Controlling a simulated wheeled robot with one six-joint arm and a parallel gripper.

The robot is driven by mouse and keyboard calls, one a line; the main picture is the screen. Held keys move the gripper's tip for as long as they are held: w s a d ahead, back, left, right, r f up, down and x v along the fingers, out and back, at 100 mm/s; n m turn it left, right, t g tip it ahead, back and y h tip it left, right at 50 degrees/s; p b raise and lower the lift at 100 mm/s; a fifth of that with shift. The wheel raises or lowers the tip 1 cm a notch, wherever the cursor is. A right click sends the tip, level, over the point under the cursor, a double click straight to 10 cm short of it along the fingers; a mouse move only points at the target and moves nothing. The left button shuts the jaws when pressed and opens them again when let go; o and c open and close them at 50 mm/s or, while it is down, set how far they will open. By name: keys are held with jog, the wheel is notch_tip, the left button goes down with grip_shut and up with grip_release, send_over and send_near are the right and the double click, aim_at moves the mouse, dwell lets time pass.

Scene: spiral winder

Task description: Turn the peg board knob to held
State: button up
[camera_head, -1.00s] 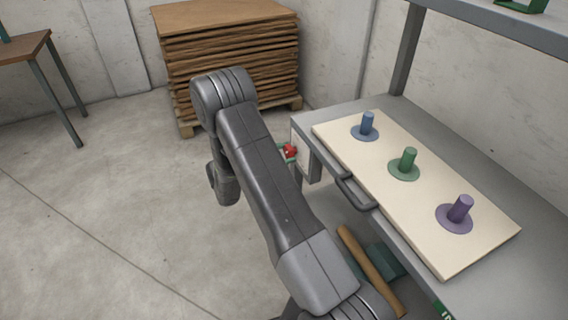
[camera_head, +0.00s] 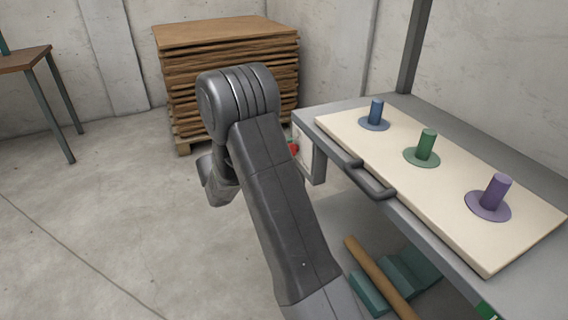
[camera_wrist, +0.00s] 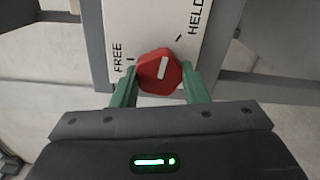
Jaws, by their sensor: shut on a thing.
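The red knob (camera_wrist: 159,73) sits on a white plate (camera_wrist: 150,22) marked FREE at the left and HELD at the right. Its white mark points nearly straight up, between the two tick marks. My gripper (camera_wrist: 160,84) is shut on the knob, one green finger at each side. In the head view a bit of the red knob (camera_head: 294,149) shows past my arm, at the bench's end; my gripper is hidden there. The cream peg board (camera_head: 455,215) lies on the bench with blue (camera_head: 376,112), green (camera_head: 426,145) and purple (camera_head: 495,191) pegs.
A grey handle (camera_head: 370,181) sticks out from the bench's front edge, close to my arm. A wooden roller (camera_head: 378,275) and teal blocks lie below the board. A stack of brown sheets (camera_head: 230,75) stands behind.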

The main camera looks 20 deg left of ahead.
jog(key=m+b, duration=0.4)
jog(key=b, duration=0.1)
jog(key=shift+f, duration=0.15)
jog(key=shift+m+b, duration=0.3)
jog(key=shift+b, duration=0.05)
jog(key=o, duration=1)
jog(key=shift+c, duration=0.2)
jog(key=p+v, duration=0.3)
jog(key=v, duration=1.1)
jog(key=shift+p, duration=0.35)
jog(key=shift+w+d, duration=0.1)
jog(key=shift+w, duration=0.05)
